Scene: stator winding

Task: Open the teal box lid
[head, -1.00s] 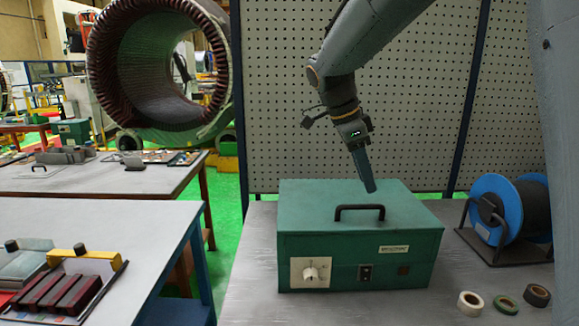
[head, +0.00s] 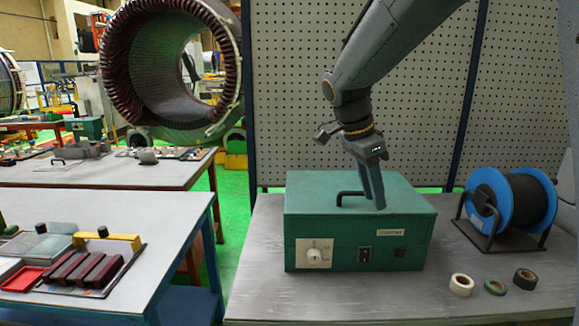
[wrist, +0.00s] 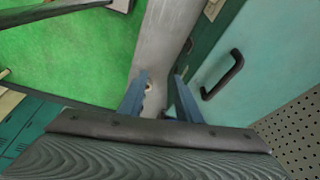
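The teal box (head: 340,235) stands on the grey bench in the head view, its lid (head: 310,187) shut. A black bar handle (head: 350,195) is on top of the lid. My gripper (head: 376,205) points down over the lid, its fingers overlapping the handle's right end in the head view. In the wrist view my gripper (wrist: 157,88) has its two blue fingers apart with nothing between them. The handle (wrist: 224,76) shows there to the right of both fingers, outside the gap. I cannot tell how far the fingertips are above the lid.
A blue cable reel (head: 508,205) stands right of the box. Several tape rolls, including a white one (head: 461,284), lie at the bench's front right. A perforated panel (head: 300,90) rises behind. The bench left of the box is mostly clear.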

